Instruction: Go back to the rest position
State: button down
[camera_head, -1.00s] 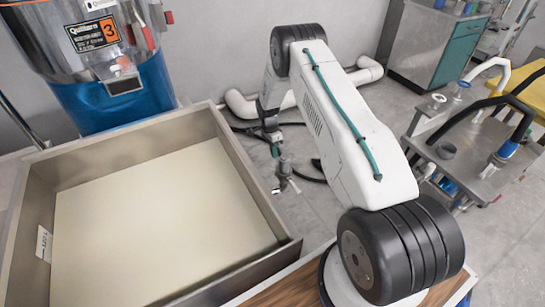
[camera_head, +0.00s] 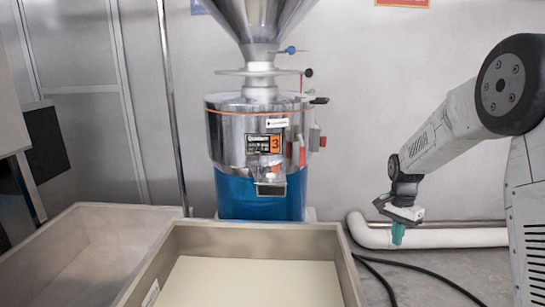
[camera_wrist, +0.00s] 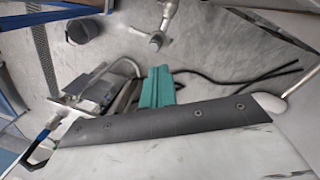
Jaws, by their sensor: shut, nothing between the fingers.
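My gripper (camera_head: 398,234) hangs at the end of my white arm at the right in the head view, with its teal fingers pointing down. It is in front of the grey wall, right of the bean grinder (camera_head: 240,193). The teal fingers also show in the wrist view (camera_wrist: 156,87), closed together with nothing held. The grinder has a shiny metal body, a steel hopper on top and a blue base. A metal-walled tray (camera_head: 240,237) with a cream bottom stands in front of it, apart from my gripper.
A second tray or bin (camera_head: 100,225) is left of the cream-bottomed one. A white pipe (camera_head: 450,238) runs along the wall below my gripper. Black cables (camera_head: 420,278) lie on the floor. The wrist view shows a grey cart (camera_wrist: 98,90) and a dark bin (camera_wrist: 80,31).

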jog(key=s+a+r+n+t, duration=0.1)
jog(key=s+a+r+n, duration=0.2)
jog(key=s+r, duration=0.55)
jog(key=s+a+r+n+t, duration=0.1)
jog(key=s+a+r+n, duration=0.2)
jog(key=s+r, duration=0.55)
jog(key=s+a+n, duration=0.2)
jog(key=s+n, duration=0.1)
jog(key=s, duration=0.7)
jog(key=s+a+n, duration=0.2)
jog(key=s, duration=0.9)
jog(key=shift+n+t, duration=0.4)
jog(key=shift+r, duration=0.1)
